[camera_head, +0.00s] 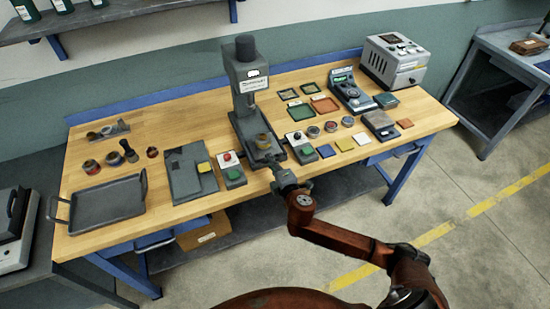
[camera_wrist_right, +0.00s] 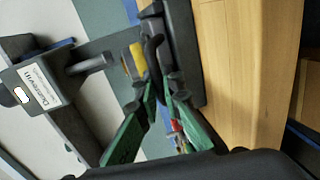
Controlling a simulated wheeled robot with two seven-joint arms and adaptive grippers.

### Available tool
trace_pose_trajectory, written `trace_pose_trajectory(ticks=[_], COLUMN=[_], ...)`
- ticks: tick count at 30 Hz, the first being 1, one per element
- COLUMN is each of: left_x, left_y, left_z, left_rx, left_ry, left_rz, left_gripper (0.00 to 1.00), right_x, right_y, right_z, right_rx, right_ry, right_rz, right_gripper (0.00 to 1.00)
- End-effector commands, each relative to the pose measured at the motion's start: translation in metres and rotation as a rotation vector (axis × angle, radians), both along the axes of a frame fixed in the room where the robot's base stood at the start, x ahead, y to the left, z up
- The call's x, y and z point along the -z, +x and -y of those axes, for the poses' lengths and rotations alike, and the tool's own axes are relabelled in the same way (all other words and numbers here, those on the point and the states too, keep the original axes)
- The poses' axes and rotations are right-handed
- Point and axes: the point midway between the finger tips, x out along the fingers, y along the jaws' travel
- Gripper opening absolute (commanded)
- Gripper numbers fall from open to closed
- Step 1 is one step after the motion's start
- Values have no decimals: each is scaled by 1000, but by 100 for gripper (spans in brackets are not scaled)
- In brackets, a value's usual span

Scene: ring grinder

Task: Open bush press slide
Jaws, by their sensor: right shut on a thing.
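The bush press (camera_head: 246,85) is a grey upright machine with a labelled head, standing at the middle of the wooden bench. Its slide (camera_head: 259,150) is low at the press's front, and a brass-coloured bush (camera_head: 263,141) sits on it. In the right wrist view, the press head (camera_wrist_right: 38,88) is at the left and the yellowish bush (camera_wrist_right: 136,60) is beyond the fingers. My right gripper (camera_head: 273,166) is at the slide's front edge. Its green-padded fingers (camera_wrist_right: 160,88) are closed around the dark slide handle, which they partly hide. My left gripper is not in view.
Control boxes with buttons stand left (camera_head: 232,172) and right (camera_head: 300,147) of the press, close to my gripper. A grey tray (camera_head: 108,203) lies at the bench's left end. A grey box-shaped device (camera_head: 394,62) stands back right. The floor before the bench is clear.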

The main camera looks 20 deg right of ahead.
Motion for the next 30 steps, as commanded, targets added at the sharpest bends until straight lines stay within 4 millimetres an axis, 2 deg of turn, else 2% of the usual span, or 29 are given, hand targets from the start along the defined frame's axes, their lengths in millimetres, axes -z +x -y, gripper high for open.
trace_pose_trajectory(ticks=[2,3,5,11,13,17,20,30], left_x=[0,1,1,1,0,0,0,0], left_y=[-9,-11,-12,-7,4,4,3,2], left_z=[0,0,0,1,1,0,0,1], left_rx=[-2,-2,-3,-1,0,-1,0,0], left_ry=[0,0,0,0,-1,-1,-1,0], left_rz=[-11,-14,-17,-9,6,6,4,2], left_gripper=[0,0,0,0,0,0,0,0], right_x=[2,2,2,1,1,0,-3,-18], right_y=[0,-1,-1,-1,-1,-10,-24,-92], right_z=[1,1,1,2,2,2,2,3], right_rx=[1,2,2,3,2,2,0,3], right_ry=[0,0,0,0,1,1,2,2], right_rz=[-3,-3,-3,-2,-2,-2,-3,-3], right_gripper=[0,10,14,15,15,15,15,15])
